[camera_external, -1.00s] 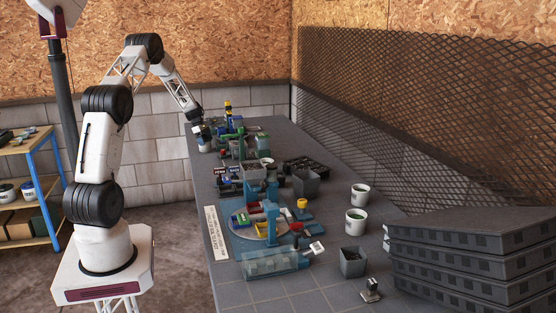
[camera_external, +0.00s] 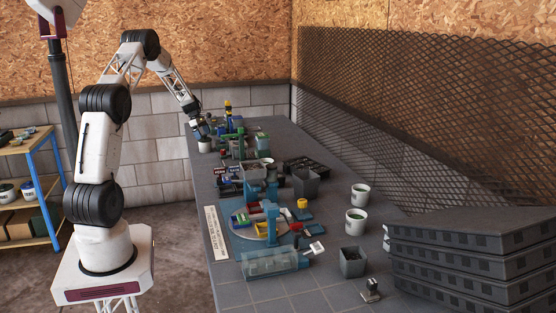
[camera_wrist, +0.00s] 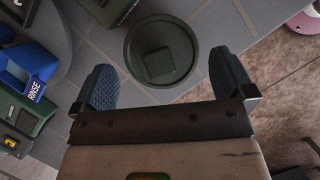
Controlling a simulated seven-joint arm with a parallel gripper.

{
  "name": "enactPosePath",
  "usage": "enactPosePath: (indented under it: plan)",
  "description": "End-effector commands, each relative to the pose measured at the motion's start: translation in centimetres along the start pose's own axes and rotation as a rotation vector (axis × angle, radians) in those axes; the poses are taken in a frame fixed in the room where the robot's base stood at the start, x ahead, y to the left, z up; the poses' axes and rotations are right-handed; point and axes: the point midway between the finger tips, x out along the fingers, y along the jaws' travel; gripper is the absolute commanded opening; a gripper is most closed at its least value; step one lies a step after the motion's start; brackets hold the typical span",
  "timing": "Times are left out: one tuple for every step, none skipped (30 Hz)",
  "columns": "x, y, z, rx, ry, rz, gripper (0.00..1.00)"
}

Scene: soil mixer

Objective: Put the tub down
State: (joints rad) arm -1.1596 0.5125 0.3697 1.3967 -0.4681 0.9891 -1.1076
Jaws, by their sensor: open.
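The tub is a small white pot (camera_external: 204,147) standing upright on the table near its far left edge in the external view. In the wrist view the tub (camera_wrist: 139,38) is seen from above as a round dark green vessel with a squarish block-like shape inside. My gripper (camera_external: 203,134) is just above the tub in the external view. In the wrist view my gripper (camera_wrist: 165,80) has its two blue ridged fingers wide apart, with the tub beyond and between their tips. The fingers look clear of the tub and hold nothing.
A blue bin marked RINSE (camera_wrist: 24,80) and a green box (camera_wrist: 22,113) lie left of the tub. Another green container (camera_wrist: 108,10) is close by at the top. The table edge and floor (camera_wrist: 280,75) are close on the right. Two white tubs (camera_external: 356,221) stand farther along the table.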

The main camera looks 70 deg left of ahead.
Motion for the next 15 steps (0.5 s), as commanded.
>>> enactPosePath:
  plan:
    - [-0.9, 0.0, 0.0, 0.0, 0.001, 0.002, 1.0]
    - [-1.4, 0.0, -0.1, 0.0, 0.001, 0.003, 1.0]
    - [-2.1, 0.0, -0.1, 0.0, 0.001, 0.002, 1.0]
    - [-2.6, 0.0, -0.1, 0.0, 0.001, 0.002, 1.0]
    - [-3.1, 0.0, -0.1, 0.0, 0.001, 0.002, 1.0]
    - [-3.8, 0.0, -0.1, 0.001, 0.001, 0.003, 1.0]
    - [-4.2, 0.1, -0.1, 0.001, 0.002, 0.003, 1.0]
    - [-4.7, 0.1, -0.1, 0.001, 0.001, 0.003, 1.0]
    - [-5.2, 0.0, -0.1, 0.001, 0.001, 0.002, 1.0]
    - [-5.6, 0.0, 0.0, 0.001, 0.001, 0.002, 1.0]
    - [-5.9, 0.0, 0.0, 0.001, 0.001, 0.002, 1.0]
    - [-6.3, 0.0, 0.0, 0.001, 0.001, 0.002, 1.0]
    - [-6.6, 0.0, -0.1, 0.001, 0.001, 0.001, 1.0]
    - [-6.8, 0.0, -0.1, 0.001, 0.001, 0.001, 1.0]
    - [-7.1, 0.0, -0.1, 0.001, 0.0, 0.001, 1.0]
